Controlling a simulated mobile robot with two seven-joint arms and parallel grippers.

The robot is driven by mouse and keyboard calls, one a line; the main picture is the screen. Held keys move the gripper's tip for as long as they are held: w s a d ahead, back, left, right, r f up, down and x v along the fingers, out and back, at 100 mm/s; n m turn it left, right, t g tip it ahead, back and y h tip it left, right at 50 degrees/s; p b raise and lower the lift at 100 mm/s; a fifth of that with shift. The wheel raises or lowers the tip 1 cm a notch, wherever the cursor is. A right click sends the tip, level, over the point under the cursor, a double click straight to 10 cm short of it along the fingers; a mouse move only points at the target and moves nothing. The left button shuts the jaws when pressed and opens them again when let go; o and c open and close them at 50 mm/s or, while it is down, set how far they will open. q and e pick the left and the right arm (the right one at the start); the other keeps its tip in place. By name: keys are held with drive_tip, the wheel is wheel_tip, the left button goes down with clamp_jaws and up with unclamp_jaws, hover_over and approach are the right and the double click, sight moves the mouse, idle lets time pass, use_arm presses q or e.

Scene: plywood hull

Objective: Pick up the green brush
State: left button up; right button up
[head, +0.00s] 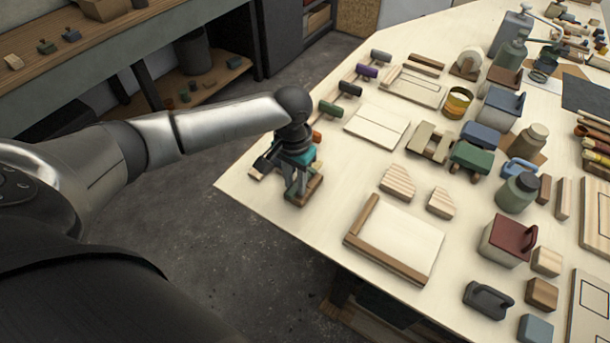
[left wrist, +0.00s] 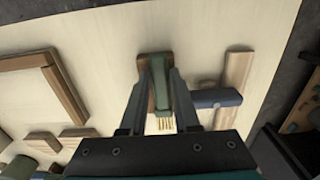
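The green brush (left wrist: 159,82) is near the table's left corner, with a green top part, a brown wooden part beside it and pale bristles at its lower end in the left wrist view. My left gripper (head: 297,194) reaches down over it in the head view; its brown part (head: 304,192) shows by the fingertips. In the left wrist view the two fingers (left wrist: 160,78) stand on either side of the green part, close to it. Whether they touch it cannot be told. The brush seems to be at table level. My right gripper is not in view.
A blue-headed wooden mallet (left wrist: 215,98) lies just right of the fingers in the left wrist view. A wood-edged board (head: 405,238) and striped blocks (head: 398,181) lie to the right in the head view. Several colored-handled tools line the table's left edge (head: 229,182).

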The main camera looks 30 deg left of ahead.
sight(295, 187)
use_arm(q)
clamp_jaws()
idle(0.3)
wheel_tip(295, 187, up, 20)
drive_tip(key=p, duration=0.2)
drive_tip(key=shift+p, duration=0.4)
